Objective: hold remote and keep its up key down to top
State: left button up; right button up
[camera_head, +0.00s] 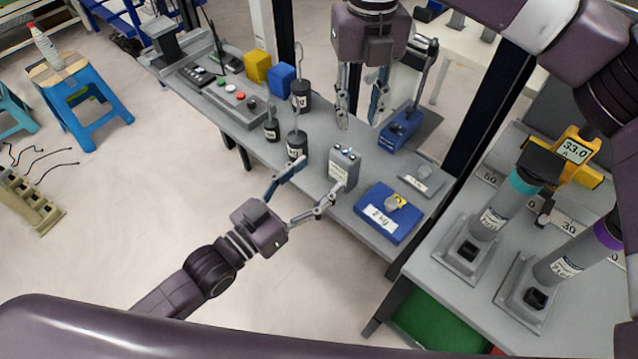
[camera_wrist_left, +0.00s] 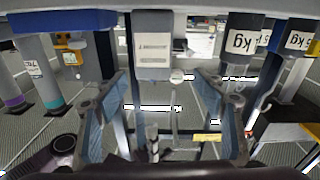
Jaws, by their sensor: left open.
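The remote looks to be the small grey box (camera_head: 343,168) with buttons on its top, standing upright near the middle of the grey bench (camera_head: 330,205). In the left wrist view the grey labelled box (camera_wrist_left: 153,60) shows ahead, between the two spread fingers. My left gripper (camera_head: 324,175) is open in front of the box at the bench's near edge; its right finger overlaps the box's lower edge in the head view. I cannot tell whether they touch. My right gripper (camera_head: 359,122) points down above and behind the box, with its fingers apart and empty.
Dark weights with hooks (camera_head: 297,147) stand left of the box. A blue 2 kg block (camera_head: 372,222) lies to its right, and another blue block (camera_head: 398,132) behind. A button panel (camera_head: 238,101) lies further left. A dark post (camera_head: 475,100) rises behind the bench.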

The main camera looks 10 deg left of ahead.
aim_at(338, 170)
pick_arm(q)
jog(key=shift+s+d+f+m, duration=0.15)
jog(key=shift+d+f+m, duration=0.25)
jog(key=shift+f, duration=0.15)
jog(key=shift+d+f, duration=0.15)
jog(key=shift+d, duration=0.05)
jog(key=x, duration=0.7)
jog(key=shift+d+f, duration=0.1)
jog(key=shift+d, duration=0.1)
jog(key=shift+c, duration=0.5)
jog(key=c, duration=1.2)
jog(key=shift+c, duration=0.2)
pick_arm(e)
grip_shut()
